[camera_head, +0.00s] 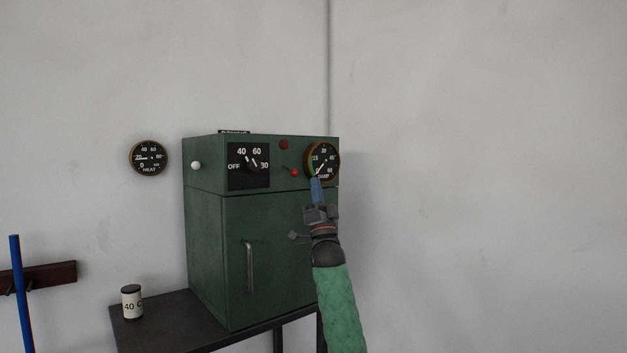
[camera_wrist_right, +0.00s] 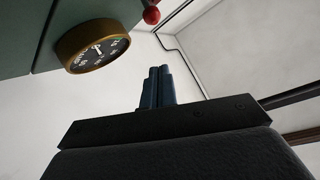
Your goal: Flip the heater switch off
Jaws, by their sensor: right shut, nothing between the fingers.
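The green heater cabinet (camera_head: 265,240) stands on a dark table. On its upper panel are a black knob dial (camera_head: 249,166) marked OFF, 40, 60 and 80, and a small switch lever with a red ball tip (camera_head: 294,172), which points down and right. The red ball tip also shows at the top of the right wrist view (camera_wrist_right: 151,14). My right gripper (camera_head: 316,188) is shut and empty, its blue fingers just below the brass-rimmed round gauge (camera_head: 322,160), right of and below the lever. In the right wrist view the shut fingers (camera_wrist_right: 158,86) point up, apart from the lever.
A dark red lamp (camera_head: 284,145) sits above the lever. A HEAT gauge (camera_head: 148,157) hangs on the wall. A white can (camera_head: 131,302) stands on the table (camera_head: 180,325). A blue pole (camera_head: 20,290) is at left.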

